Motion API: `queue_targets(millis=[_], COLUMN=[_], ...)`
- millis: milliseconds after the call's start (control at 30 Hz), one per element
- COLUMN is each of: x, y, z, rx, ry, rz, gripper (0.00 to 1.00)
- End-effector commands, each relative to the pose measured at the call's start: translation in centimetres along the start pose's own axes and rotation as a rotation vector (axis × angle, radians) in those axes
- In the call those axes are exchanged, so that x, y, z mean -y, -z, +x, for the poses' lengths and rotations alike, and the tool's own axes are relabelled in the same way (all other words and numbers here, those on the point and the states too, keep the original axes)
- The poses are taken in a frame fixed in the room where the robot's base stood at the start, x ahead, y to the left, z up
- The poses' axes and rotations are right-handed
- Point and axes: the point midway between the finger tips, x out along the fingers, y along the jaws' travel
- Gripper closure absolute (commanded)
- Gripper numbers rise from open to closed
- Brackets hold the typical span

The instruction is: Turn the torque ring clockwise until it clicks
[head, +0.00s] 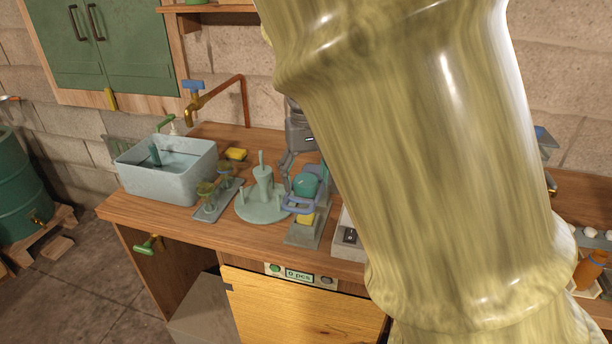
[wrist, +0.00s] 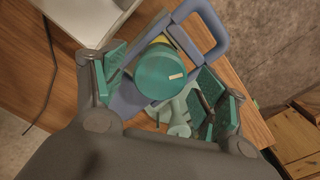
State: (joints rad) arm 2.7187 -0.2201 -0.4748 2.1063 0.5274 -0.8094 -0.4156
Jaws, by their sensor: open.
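A round teal knob (head: 305,184) sits on a small grey stand (head: 303,236) on the bench; it is the likeliest torque ring, though I cannot be sure. In the wrist view the knob (wrist: 160,72) shows a short white mark on its right side. A blue loop handle (head: 300,204) is beside it and also shows in the wrist view (wrist: 206,28). My gripper (head: 304,164) is above the knob, pointing down. In the wrist view my gripper (wrist: 160,90) is open, its teal-padded fingers on either side of the knob with visible gaps. The click mechanism is not visible.
A grey-green round stand with a post (head: 263,196) is close left of the knob. A tray with small valves (head: 216,198) and a water-filled sink (head: 170,172) are further left. A scale-like box (head: 347,240) is to the right. My arm hides much of the right bench.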

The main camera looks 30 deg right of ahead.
Motion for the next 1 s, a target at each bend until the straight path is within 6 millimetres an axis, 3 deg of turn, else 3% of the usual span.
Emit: queue_targets(millis=[300,567,767,1000], x=[0.0,-0.01,-0.01,0.03], y=[-0.01,-0.01,-0.02,-0.08], z=[0.22,0.21,0.02,-0.31], rx=[0.0,0.0,0.001,0.003], ry=[0.0,0.0,0.0,0.001], rz=[0.0,0.0,0.019,0.167], gripper=[0.28,0.73,0.73,0.73])
